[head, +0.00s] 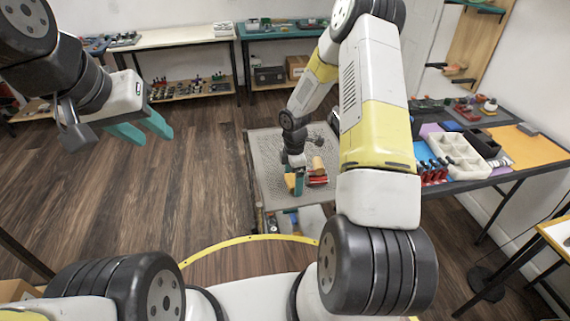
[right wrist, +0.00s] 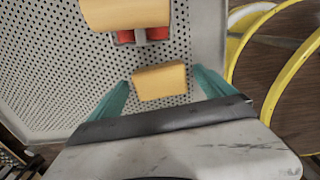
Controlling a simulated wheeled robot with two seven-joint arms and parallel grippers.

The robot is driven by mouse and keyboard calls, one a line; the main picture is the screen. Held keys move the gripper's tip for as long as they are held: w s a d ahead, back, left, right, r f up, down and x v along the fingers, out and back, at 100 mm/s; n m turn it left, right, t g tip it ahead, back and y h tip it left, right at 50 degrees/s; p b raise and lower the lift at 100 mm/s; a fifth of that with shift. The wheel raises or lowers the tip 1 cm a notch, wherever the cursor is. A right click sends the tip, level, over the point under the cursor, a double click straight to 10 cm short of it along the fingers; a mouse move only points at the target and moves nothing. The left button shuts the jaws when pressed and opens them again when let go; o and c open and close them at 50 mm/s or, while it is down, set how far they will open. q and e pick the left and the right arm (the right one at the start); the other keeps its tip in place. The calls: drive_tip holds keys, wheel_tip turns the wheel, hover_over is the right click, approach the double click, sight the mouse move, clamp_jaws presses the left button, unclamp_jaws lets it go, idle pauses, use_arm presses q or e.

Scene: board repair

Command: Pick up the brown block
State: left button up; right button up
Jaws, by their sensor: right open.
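A tan-brown block (right wrist: 160,82) lies on a perforated grey surface between the fingers of my right gripper (right wrist: 160,79), with gaps on both sides. My right gripper is open around it and does not touch it. In the head view this gripper (head: 296,184) is low over the surface, and a yellow-tan block (head: 290,181) shows beside its teal finger. A second, larger tan piece (right wrist: 124,13) lies beyond, above red parts; it also shows in the head view (head: 318,164). My left gripper (head: 154,138) is open and empty, high at the left.
The perforated grey surface (head: 265,160) has a raised edge. Red parts (head: 317,181) lie just right of my right gripper. A side table at right holds a white divided tray (head: 456,156) and an orange mat (head: 515,145). Floor at left is clear.

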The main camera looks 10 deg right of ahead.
sight(293, 179)
drive_tip(key=shift+f, duration=0.3)
drive_tip(key=c, duration=1.5)
wheel_tip(293, 179, up, 10)
drive_tip(key=shift+r, duration=0.1)
